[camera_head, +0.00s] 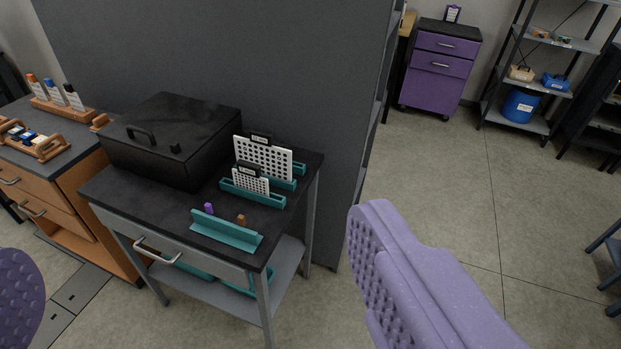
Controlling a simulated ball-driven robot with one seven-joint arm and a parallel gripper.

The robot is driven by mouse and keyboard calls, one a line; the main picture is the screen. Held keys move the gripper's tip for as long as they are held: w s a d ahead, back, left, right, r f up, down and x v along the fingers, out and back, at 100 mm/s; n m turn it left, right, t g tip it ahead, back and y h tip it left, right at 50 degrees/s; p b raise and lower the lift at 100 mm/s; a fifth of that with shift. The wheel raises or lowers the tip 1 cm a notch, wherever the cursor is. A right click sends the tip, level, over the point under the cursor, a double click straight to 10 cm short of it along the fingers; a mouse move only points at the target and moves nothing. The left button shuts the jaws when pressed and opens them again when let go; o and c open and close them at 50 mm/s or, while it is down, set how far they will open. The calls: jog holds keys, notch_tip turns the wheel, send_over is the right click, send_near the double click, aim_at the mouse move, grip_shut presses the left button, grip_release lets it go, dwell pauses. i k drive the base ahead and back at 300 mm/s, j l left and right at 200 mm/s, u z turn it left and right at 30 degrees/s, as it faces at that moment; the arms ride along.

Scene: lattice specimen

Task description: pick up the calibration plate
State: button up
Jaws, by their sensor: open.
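Two white plates with grids of dark holes stand upright in teal slotted holders on a small black-topped table. The larger plate (263,158) is at the back, and the smaller plate (251,181) is in front, overlapping its lower left. Each has a black tab on its top edge with lettering too small to read. I cannot tell which is the calibration plate. My gripper (200,262) is open and empty. Its purple textured fingers show at the lower left and lower right, near the camera. The plates are farther off, between the fingers in the picture.
A black lidded box (172,138) fills the table's back left. A teal rack (227,232) with purple and brown pieces behind it is at the front. A grey partition (260,65) rises behind the table. An orange-wood cabinet (52,240) adjoins on the left.

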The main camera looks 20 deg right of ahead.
aim_at(247, 175)
jog(key=i+l+u, duration=0.1)
jog(key=u, duration=0.75)
jog(key=i+l+u, duration=0.2)
jog(key=l, duration=0.15)
jog(key=i+l+u, duration=0.25)
jog(key=l+u, duration=0.2)
jog(key=l, duration=0.3)
jog(key=i+l+u, duration=0.1)
jog(key=l+u, duration=0.15)
jog(key=l, duration=0.15)
jog(key=i+l, duration=0.1)
jog(key=l, duration=0.5)
jog(key=i+l, duration=0.1)
jog(key=l, duration=0.5)
jog(key=i+l+u, duration=0.1)
jog(key=l, duration=0.5)
jog(key=i+l, duration=0.1)
jog(key=l, duration=0.55)
